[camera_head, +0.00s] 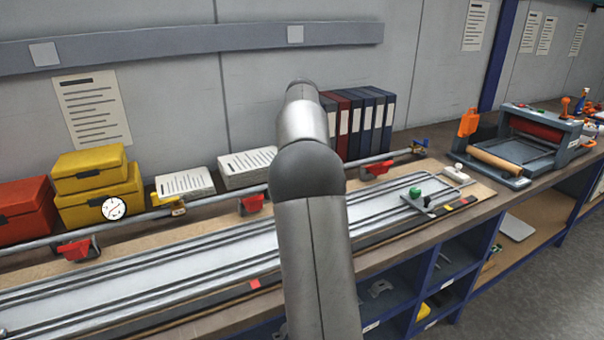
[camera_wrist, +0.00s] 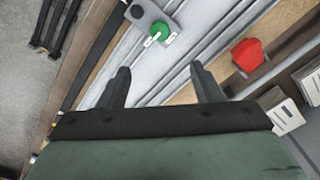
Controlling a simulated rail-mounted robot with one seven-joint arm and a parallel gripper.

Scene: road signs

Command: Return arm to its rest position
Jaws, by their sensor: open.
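My gripper (camera_wrist: 159,82) shows in the wrist view with its two dark fingers apart and nothing between them. It is over the rail bed on the bench. A green knob (camera_wrist: 161,30) on a grey block lies beyond the fingertips, apart from them. In the head view my arm rises through the middle of the picture and hides part of the bench. My gripper does not show there. A green knob (camera_head: 415,191) also sits at the right end of the long rails (camera_head: 200,270) in the head view.
Red clamps (camera_head: 251,204) hold a long rod along the back of the bench. Yellow boxes (camera_head: 95,185), paper stacks (camera_head: 185,184) and binders (camera_head: 365,125) stand behind it. A roller machine (camera_head: 525,140) is at the right. Open shelves (camera_head: 440,275) lie below the bench.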

